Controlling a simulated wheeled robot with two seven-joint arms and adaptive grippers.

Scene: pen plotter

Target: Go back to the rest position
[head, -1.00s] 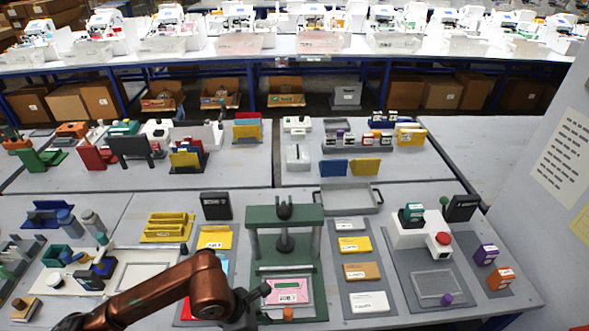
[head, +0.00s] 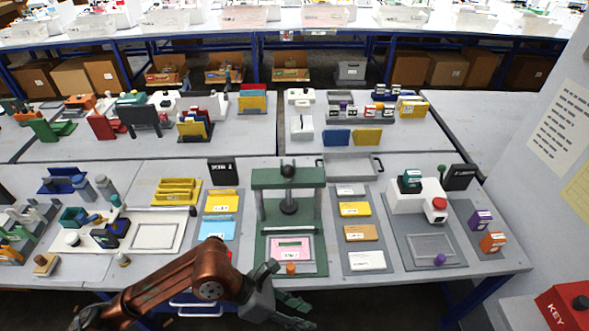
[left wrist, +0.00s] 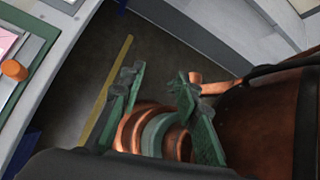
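My left gripper (head: 288,296) is past the front edge of the near table, just in front of the green press. In the left wrist view its two green fingers (left wrist: 160,76) stand apart with nothing held at their tips. The green press (head: 288,178) stands upright on the table, with a pink card (head: 291,246) in its bed and an orange knob (head: 291,268) at its front. The orange knob also shows at the left of the left wrist view (left wrist: 14,70). My right gripper is in neither view.
A tray of coloured cards (head: 354,209) lies right of the press. A white device with a red button (head: 436,206) stands further right. A red KEY box (head: 566,306) is at the lower right. Dark floor (left wrist: 150,40) lies beyond my left fingers.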

